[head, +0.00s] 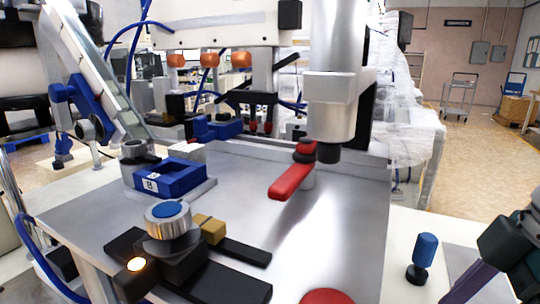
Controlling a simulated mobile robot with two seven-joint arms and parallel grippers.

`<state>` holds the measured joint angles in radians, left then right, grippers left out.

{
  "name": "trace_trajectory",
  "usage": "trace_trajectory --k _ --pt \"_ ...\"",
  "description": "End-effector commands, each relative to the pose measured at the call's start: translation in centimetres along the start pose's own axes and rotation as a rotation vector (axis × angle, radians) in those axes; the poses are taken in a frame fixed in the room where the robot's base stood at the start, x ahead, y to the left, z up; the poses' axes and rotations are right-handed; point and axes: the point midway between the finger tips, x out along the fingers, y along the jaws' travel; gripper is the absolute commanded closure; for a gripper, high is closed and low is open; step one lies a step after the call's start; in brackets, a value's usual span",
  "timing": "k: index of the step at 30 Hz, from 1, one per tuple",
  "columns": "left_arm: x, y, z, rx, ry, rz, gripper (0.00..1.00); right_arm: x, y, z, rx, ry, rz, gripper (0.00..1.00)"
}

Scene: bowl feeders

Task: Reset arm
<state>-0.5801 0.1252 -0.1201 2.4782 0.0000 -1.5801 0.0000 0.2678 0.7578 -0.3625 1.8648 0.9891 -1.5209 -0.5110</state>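A dark jointed part (510,250) enters from the lower right edge. It looks like my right arm's end, but I cannot make out its fingertips or whether it is open or shut. A purple-grey bar (474,284) shows beside it, low in the view. It holds nothing that I can see. My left gripper is not in view.
A steel table (330,235) carries a blue bin (170,178), a black clamp fixture with a blue-topped knob (167,218), and a red lever (292,181) below a grey vertical cylinder (335,90). A blue-capped knob (425,250) stands right of the table. Open floor lies at the far right.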

Motion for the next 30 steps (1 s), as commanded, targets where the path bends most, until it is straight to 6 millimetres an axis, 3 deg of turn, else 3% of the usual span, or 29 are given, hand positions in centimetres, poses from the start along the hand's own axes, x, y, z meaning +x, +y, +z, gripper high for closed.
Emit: trace_trajectory --k 1,4,9,18,26,30 --pt "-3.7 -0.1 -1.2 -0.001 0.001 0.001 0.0 -1.6 -3.3 -1.6 0.033 0.01 -0.007 0.18" --pt "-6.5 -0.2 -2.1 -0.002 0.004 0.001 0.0 -2.5 -7.1 -2.5 0.153 0.023 0.039 0.18" --pt "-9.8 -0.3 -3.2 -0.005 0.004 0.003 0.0 -5.5 -10.8 -2.4 0.392 0.036 0.13 0.18" --pt "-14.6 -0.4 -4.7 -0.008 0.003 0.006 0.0 -12.9 -13.9 0.9 0.807 -0.015 0.305 0.18" --pt "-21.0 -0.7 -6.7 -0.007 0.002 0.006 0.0 -19.1 -13.7 -1.4 0.785 -0.012 0.303 0.18" --pt "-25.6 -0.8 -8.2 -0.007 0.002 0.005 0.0 -23.7 -13.8 -2.9 0.783 -0.012 0.302 0.18"
